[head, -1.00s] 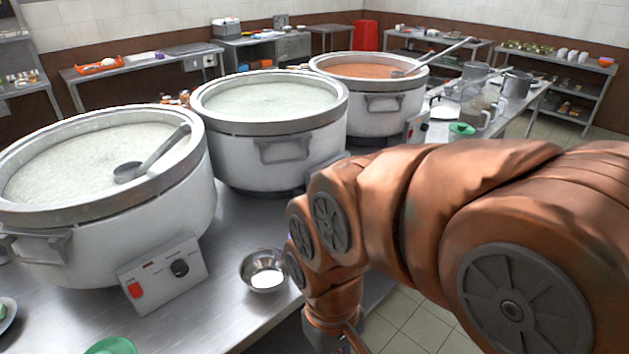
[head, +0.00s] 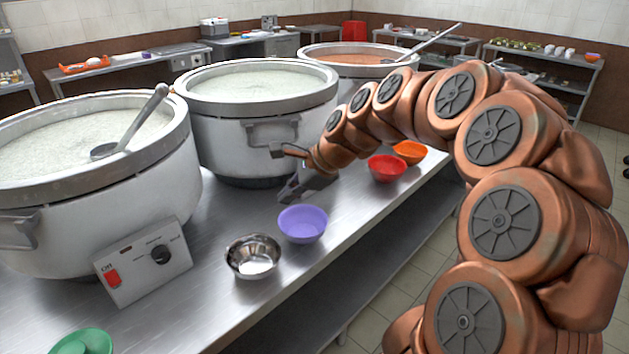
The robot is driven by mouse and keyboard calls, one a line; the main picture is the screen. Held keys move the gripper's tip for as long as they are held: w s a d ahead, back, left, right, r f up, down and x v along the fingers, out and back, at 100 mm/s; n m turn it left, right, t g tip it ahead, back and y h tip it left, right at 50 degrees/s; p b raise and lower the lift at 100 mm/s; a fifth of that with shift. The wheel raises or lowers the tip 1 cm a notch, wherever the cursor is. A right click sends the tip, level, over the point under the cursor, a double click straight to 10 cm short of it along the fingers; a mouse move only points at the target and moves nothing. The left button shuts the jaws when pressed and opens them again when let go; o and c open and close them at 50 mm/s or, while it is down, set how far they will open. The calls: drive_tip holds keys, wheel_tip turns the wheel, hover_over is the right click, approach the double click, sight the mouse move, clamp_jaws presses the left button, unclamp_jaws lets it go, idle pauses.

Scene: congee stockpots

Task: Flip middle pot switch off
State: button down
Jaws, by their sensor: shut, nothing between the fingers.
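The middle pot (head: 225,135) is a wide white stockpot with pale congee and a grey rim.
The left pot (head: 75,225) has a control panel (head: 145,262) with a red switch. A steel bowl (head: 253,257), purple bowl (head: 302,223), red bowl (head: 387,168) and orange bowl (head: 409,152) line the counter's front. The far pot (head: 345,88) stands behind.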

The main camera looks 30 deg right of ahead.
drive_tip(key=w+d+f+m+t+h+b, duration=0.1)
drive_tip(key=d+m, duration=0.4)
drive_tip(key=d, duration=0.5)
drive_tip(key=w+d+f+m+t+h+b, duration=0.1)
drive_tip(key=w+d+m+t, duration=0.1)
drive_tip(key=d+m, duration=0.4)
drive_tip(key=w+d, duration=0.1)
drive_tip(key=d, duration=0.3)
drive_tip(key=shift+w+f+t, duration=0.15)
drive_tip(key=shift+w+t, duration=0.15)
drive_tip(key=shift+t, duration=0.1)
drive_tip(key=shift+a, duration=0.1)
drive_tip(key=w+r+x, duration=0.1)
drive_tip(key=r+x, duration=0.1)
drive_tip(key=x, duration=1)
drive_tip(key=shift+w+a+f+p, duration=0.25)
drive_tip(key=shift+w+p, duration=0.15)
drive_tip(key=shift+w, duration=0.25)
drive_tip(key=shift+r, duration=0.1)
